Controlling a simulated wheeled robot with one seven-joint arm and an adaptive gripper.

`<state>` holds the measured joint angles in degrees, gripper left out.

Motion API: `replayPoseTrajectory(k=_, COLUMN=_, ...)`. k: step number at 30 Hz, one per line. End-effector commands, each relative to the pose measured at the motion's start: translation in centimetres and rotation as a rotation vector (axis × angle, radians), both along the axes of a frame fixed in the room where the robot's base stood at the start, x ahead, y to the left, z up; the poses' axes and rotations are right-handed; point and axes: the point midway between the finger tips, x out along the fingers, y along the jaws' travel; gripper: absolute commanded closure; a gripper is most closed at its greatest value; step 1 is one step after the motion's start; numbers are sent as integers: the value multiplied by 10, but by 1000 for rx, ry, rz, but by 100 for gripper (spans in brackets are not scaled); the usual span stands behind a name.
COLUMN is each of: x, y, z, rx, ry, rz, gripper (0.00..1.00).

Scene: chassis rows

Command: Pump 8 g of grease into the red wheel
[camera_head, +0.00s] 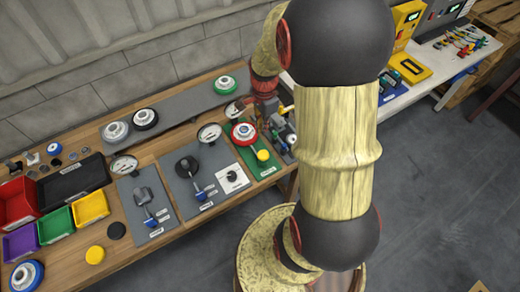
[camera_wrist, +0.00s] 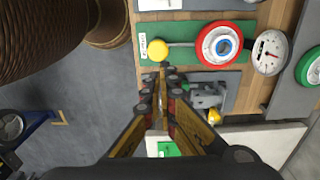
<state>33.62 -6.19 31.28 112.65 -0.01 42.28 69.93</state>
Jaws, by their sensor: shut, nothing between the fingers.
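The red wheel (camera_head: 244,132), with a white and blue hub, lies on a green board (camera_head: 267,171) on the bench; it also shows in the wrist view (camera_wrist: 219,45). A lever with a yellow knob (camera_wrist: 157,49) stands beside it, also visible in the head view (camera_head: 263,155). A round dial gauge (camera_wrist: 269,52) sits on the wheel's other side. My gripper (camera_wrist: 162,72) is shut and empty. In the wrist view its fingertips appear just below the yellow knob, apart from the red wheel; whether they touch the knob cannot be told. In the head view my arm hides part of the bench.
A green wheel (camera_head: 225,85) and a black wheel (camera_head: 145,119) lie on a grey strip behind. Grey boards with blue-handled levers (camera_head: 150,217) stand to the left. A grey metal fixture (camera_wrist: 207,97) is close to my fingers. Coloured bins (camera_head: 90,207) fill the bench's left end.

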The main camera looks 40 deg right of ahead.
Motion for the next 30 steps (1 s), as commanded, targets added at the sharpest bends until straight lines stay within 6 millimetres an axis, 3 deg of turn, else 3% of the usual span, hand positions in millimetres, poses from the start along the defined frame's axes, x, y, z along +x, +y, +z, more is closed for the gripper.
replayPoseTrajectory(k=8, x=0, y=0, z=-10, rx=1, ry=2, rz=1, gripper=100)
replayPoseTrajectory(k=24, x=0, y=1, z=-108, rx=2, ry=3, rz=1, gripper=100)
replayPoseTrajectory(k=30, x=0, y=0, z=-132, rx=1, ry=1, rz=1, gripper=100)
